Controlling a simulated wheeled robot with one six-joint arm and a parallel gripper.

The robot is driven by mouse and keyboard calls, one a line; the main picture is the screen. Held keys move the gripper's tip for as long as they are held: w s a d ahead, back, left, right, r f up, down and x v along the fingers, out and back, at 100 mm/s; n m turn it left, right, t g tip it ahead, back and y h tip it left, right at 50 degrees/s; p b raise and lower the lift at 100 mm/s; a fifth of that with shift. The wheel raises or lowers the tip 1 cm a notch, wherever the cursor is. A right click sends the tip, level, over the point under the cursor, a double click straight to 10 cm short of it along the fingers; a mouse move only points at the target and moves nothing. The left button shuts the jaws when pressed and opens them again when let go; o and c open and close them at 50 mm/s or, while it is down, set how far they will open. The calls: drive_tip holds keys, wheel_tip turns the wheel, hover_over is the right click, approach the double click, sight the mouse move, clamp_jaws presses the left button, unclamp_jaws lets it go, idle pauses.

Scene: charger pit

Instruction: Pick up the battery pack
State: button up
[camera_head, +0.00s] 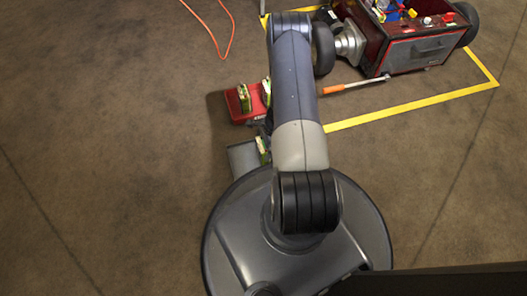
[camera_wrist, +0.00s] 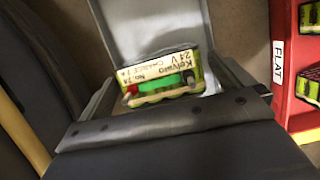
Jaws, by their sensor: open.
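A battery pack (camera_wrist: 160,75) with a cream label reading "Kelvaro 24V" and a green strip lies at the near end of a grey tray (camera_wrist: 150,25) in the wrist view. The head view shows this pack (camera_head: 263,146) at the right end of the grey tray (camera_head: 241,156), partly hidden by my arm. My gripper (camera_wrist: 166,84) is open, with one finger at each side of the pack; whether they touch it I cannot tell. In the head view my arm hides the gripper. Two similar packs (camera_head: 244,98) (camera_head: 266,88) stand in a red tray.
The red tray (camera_wrist: 285,70), labelled "FLAT", stands just right of my gripper in the wrist view. A red cart (camera_head: 410,48) with a wheel stands at the upper right, near an orange-handled tool (camera_head: 345,87) and yellow floor tape (camera_head: 410,105). An orange cable (camera_head: 215,32) lies on open floor.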

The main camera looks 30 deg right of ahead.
drive_tip(key=b+x, duration=0.1)
drive_tip(key=x, duration=0.2)
drive_tip(key=shift+s+d, duration=0.1)
drive_tip(key=shift+d, duration=0.05)
drive_tip(key=shift+r, duration=0.1)
drive_tip(key=c, duration=1.8)
drive_tip(key=shift+r, duration=0.1)
drive_tip(key=shift+c, duration=0.2)
